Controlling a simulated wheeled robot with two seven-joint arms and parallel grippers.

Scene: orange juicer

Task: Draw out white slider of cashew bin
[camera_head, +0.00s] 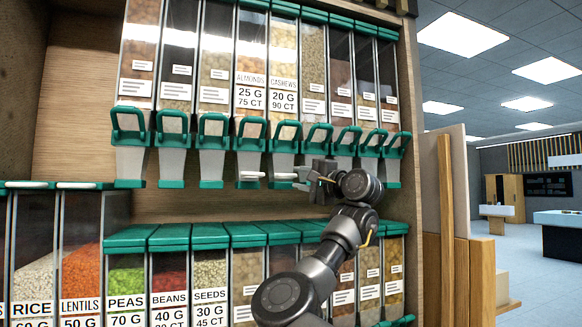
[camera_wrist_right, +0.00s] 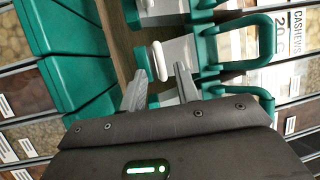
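The cashew bin (camera_head: 284,60), labelled CASHEWS, hangs in the upper row with a green handle (camera_head: 286,132) and a pale chute below it. Its white slider (camera_head: 284,176) sticks out low on the chute, and shows in the right wrist view (camera_wrist_right: 158,62) as a short rounded white bar. My right gripper (camera_head: 302,179) is just right of the slider in the head view. In the right wrist view my right gripper (camera_wrist_right: 155,82) is open, its two grey fingers spread. The slider lies just ahead, between the fingertip lines, with no clear contact. My left gripper is out of view.
The almond bin (camera_head: 250,60) is directly left, with its own white slider (camera_head: 253,175). More green-handled dispensers stand close on both sides. A lower row of green-lidded bins (camera_head: 190,236) juts out below, under my right arm.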

